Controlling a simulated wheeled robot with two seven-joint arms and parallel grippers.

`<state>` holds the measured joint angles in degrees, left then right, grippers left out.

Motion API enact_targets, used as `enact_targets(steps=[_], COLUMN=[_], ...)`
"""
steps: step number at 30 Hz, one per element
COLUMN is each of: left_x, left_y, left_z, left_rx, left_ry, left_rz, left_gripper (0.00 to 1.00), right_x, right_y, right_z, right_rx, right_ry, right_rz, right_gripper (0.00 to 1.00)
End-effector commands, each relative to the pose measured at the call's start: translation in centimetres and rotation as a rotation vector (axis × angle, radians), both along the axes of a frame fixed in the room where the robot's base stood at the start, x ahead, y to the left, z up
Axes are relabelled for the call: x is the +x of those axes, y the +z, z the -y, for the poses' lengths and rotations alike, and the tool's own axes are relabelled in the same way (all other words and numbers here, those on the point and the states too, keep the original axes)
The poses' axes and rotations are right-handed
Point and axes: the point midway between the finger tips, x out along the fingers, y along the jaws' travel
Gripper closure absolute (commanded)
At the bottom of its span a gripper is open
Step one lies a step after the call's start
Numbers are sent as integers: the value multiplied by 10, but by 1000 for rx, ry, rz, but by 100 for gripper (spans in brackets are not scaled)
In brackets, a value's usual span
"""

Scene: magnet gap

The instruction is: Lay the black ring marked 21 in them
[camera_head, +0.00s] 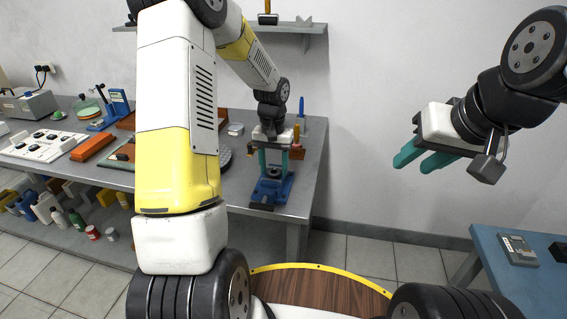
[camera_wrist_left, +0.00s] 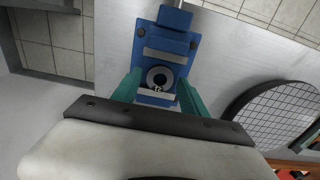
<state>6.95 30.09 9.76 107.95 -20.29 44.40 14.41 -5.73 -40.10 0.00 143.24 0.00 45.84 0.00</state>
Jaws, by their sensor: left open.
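The marks are too small to read surely. In the head view the blue fixture (camera_head: 268,194) stands near the right front of the grey bench, with the ring (camera_head: 274,173) small on it. My left gripper (camera_head: 273,168) points down over the fixture, its teal fingers open, one on each side of the ring in the wrist view. Whether they touch it I cannot tell. My right gripper (camera_head: 420,162) hangs empty in the air, its fingers apart.
A round dark gridded plate (camera_wrist_left: 275,115) lies beside the fixture on the bench (camera_head: 236,190). A blue screwdriver (camera_head: 301,106) stands behind the fixture. A blue table (camera_head: 500,285) with a grey device (camera_head: 517,249) is at the right. The bench's right edge is near the fixture.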

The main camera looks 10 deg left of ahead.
Motion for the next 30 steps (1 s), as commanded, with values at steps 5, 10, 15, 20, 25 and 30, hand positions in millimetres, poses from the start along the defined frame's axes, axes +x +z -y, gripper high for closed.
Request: enact_targets(steps=[5, 10, 15, 20, 25, 30], left_x=[0, 0, 0, 1, 1, 1], left_y=[0, 0, 2, 12, 26, 40], left_z=[0, 0, 0, 0, 0, 0], left_rx=[0, 0, 0, 1, 0, 1], left_ry=[0, 0, 0, -1, 1, 0], left_rz=[0, 0, 1, 2, 3, 2], left_gripper=[51, 84, 98, 98, 98, 98], right_x=[0, 0, 0, 0, 0, 0], right_y=[0, 0, 0, 0, 0, 0], right_z=[0, 0, 0, 0, 0, 0], right_rx=[0, 0, 0, 0, 0, 0], right_ry=[0, 0, 0, 0, 0, 0], right_rz=[0, 0, 0, 0, 0, 0], right_gripper=[64, 64, 64, 64, 64, 64])
